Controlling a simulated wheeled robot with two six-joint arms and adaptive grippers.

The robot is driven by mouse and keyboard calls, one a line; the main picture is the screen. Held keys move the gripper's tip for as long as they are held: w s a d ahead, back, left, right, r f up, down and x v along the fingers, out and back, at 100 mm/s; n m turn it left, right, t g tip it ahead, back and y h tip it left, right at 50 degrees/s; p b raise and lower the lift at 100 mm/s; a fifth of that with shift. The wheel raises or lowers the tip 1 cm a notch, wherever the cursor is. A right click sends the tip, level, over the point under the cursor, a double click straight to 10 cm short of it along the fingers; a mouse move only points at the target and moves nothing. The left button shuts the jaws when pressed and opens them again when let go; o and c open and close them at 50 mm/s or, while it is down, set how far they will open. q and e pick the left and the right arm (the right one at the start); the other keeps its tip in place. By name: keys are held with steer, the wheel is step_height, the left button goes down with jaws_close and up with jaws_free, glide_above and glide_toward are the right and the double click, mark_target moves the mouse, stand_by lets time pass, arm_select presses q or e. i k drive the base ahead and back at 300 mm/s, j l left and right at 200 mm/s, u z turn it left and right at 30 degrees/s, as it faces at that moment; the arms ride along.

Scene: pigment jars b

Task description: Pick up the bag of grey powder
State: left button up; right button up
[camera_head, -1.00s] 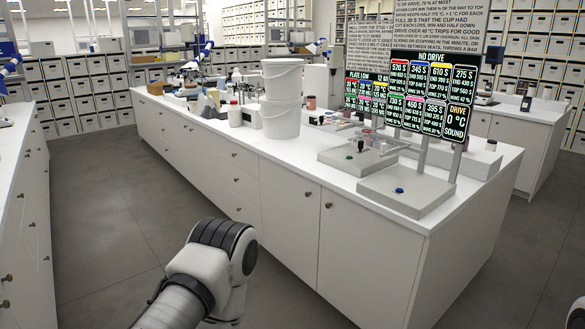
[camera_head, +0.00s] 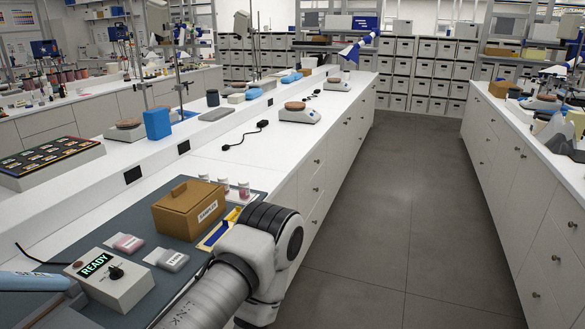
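A small clear bag of grey powder (camera_head: 172,260) with a white label lies flat on the dark mat (camera_head: 140,212) on the left bench. A similar bag of pink powder (camera_head: 127,243) lies just to its left. One of my arms comes in from the bottom middle, with its white and black joint to the right of the bags, over the bench's front edge. Neither gripper's fingers show, so I cannot tell where they are relative to the grey bag.
A brown lidded box (camera_head: 188,208) stands behind the bags, with small pink jars (camera_head: 243,190) beside it. A control box reading READY (camera_head: 110,277) stands front left. A pale blue object (camera_head: 32,281) is cut off at the left edge. The aisle floor (camera_head: 385,200) is clear.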

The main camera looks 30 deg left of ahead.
mark_target(171, 261)
steer(key=i+j, duration=0.15)
steer(key=i, duration=1.2)
steer(key=i+j, duration=0.1)
steer(key=i, duration=1.25)
steer(key=i+u, duration=0.1)
steer(key=u, duration=0.75)
steer(key=i+l+u, duration=0.15)
steer(key=u, duration=0.75)
steer(key=i+l+u, duration=0.1)
steer(key=u, duration=0.35)
steer(key=l+u, duration=0.2)
steer(key=u, duration=0.2)
steer(key=l+u, duration=0.15)
steer(key=u, duration=0.3)
